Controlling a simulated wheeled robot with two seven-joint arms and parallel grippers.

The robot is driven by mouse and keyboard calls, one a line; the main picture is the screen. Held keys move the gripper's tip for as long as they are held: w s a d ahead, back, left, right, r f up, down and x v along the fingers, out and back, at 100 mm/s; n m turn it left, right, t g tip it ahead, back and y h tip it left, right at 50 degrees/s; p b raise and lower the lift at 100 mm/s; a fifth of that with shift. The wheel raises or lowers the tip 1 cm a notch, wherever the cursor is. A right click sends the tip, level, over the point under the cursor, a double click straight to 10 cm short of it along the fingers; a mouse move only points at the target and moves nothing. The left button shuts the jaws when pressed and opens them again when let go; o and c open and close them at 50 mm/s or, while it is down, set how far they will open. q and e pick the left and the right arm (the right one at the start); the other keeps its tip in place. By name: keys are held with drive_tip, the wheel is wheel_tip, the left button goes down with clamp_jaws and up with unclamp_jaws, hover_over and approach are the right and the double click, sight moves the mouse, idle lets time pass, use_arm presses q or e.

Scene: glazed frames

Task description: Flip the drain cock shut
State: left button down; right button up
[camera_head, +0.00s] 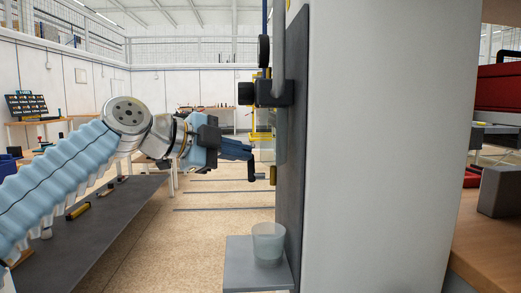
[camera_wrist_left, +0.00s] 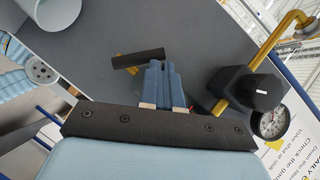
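The drain cock shows as a small brass piece (camera_head: 273,175) with a black lever (camera_head: 252,170) low on the wall-mounted unit in the head view. In the left wrist view the black lever (camera_wrist_left: 140,58) lies just beyond my fingertips, with brass at its left end. My left gripper (camera_head: 250,150) reaches in from the left, just above the lever. Its blue fingers (camera_wrist_left: 160,66) are together, with nothing visible between them. I cannot tell whether the fingertips touch the lever. My right gripper is not in view.
A clear cup (camera_head: 268,243) stands on a grey shelf (camera_head: 240,275) below the cock. Above are a black knob (camera_head: 246,93), which also shows in the wrist view (camera_wrist_left: 255,92), and a gauge (camera_wrist_left: 270,123). The grey panel (camera_head: 291,130) stands close to the right. A bench (camera_head: 115,225) is at left.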

use_arm(q)
drive_tip(key=shift+w+f+b, duration=0.2)
drive_tip(key=shift+w+f, duration=0.15)
drive_tip(key=shift+w, duration=0.3)
drive_tip(key=shift+w+f+b, duration=0.15)
drive_tip(key=shift+w+f, duration=0.2)
drive_tip(key=shift+w, duration=0.3)
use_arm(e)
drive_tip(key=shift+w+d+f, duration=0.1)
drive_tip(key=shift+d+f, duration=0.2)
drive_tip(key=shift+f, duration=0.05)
use_arm(q)
drive_tip(key=shift+w+f, duration=0.1)
